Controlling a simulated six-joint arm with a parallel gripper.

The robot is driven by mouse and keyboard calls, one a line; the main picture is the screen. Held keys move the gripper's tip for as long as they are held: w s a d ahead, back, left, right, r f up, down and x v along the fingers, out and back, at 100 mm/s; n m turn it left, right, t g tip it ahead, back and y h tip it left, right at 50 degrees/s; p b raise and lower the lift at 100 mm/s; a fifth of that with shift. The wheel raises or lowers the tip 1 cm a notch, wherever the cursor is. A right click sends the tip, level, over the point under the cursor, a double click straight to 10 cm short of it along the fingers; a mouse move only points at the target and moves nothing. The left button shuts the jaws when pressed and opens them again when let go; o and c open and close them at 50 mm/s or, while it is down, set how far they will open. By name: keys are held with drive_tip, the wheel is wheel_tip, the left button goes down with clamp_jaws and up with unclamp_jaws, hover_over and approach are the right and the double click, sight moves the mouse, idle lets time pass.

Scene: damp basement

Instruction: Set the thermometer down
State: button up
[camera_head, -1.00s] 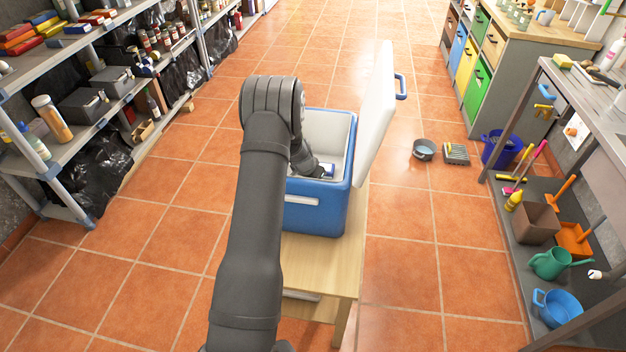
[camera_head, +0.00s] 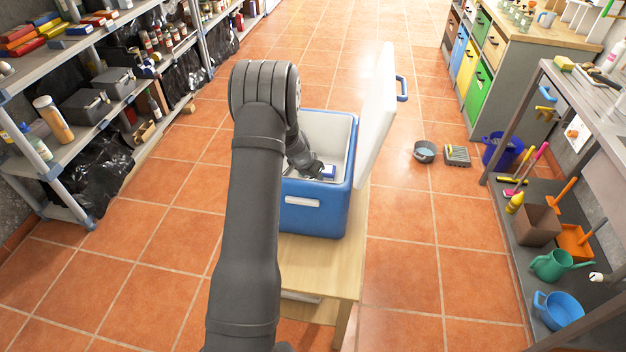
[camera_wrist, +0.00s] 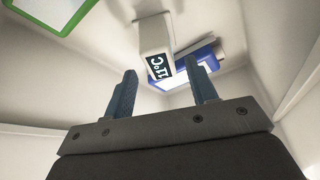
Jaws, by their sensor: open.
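The thermometer (camera_wrist: 154,40), a white block with a black display reading about 11°C, shows in the wrist view just beyond my fingertips. It is inside the blue cool box (camera_head: 312,222), whose white lid (camera_head: 377,115) stands open on the right. My gripper (camera_wrist: 162,88) is open, its two blue-grey fingers apart with nothing clasped between them. In the head view my gripper (camera_head: 312,169) is down inside the box. I cannot make out the thermometer there.
A blue-edged item (camera_wrist: 202,62) lies beside the thermometer, and a green-edged item (camera_wrist: 72,22) is at the upper left in the wrist view. White box walls surround my gripper closely. The box stands on a wooden table (camera_head: 335,260).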

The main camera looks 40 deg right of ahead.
drive_tip(key=shift+v, duration=1.25)
drive_tip(key=shift+f, duration=0.1)
drive_tip(key=x, duration=0.8)
drive_tip(key=shift+a, duration=0.1)
wheel_tip(320, 180, up, 3)
drive_tip(key=shift+r, duration=1.1)
drive_tip(key=shift+f, duration=0.15)
